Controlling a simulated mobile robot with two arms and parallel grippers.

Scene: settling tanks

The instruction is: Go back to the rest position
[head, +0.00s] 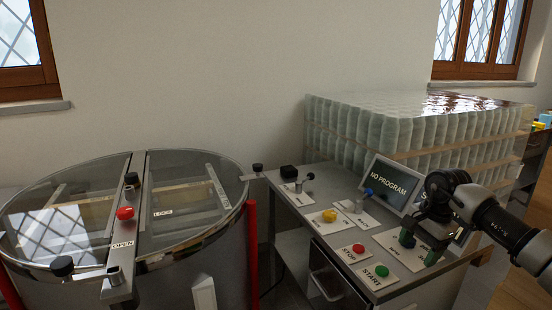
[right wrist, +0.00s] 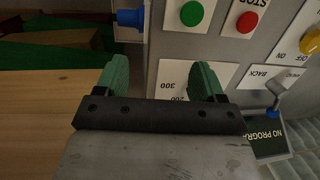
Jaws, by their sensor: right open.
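My right gripper (head: 421,247) comes in from the right in the head view, over the right end of the control panel (head: 330,217). Its two green fingertips are apart with nothing between them, and they also show in the right wrist view (right wrist: 161,78). Below them is a white label plate marked 300 and 200 (right wrist: 196,78), partly hidden by a finger. Whether the fingertips touch the panel cannot be told. My left gripper is not in view.
A screen reading NO PROGRAM (head: 389,185) stands beside the right gripper. The panel carries a green START button (head: 381,271), a red STOP button (head: 359,249) and small levers. A round glass-lidded tank (head: 187,165) is at left; wrapped jars (head: 415,125) stand behind.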

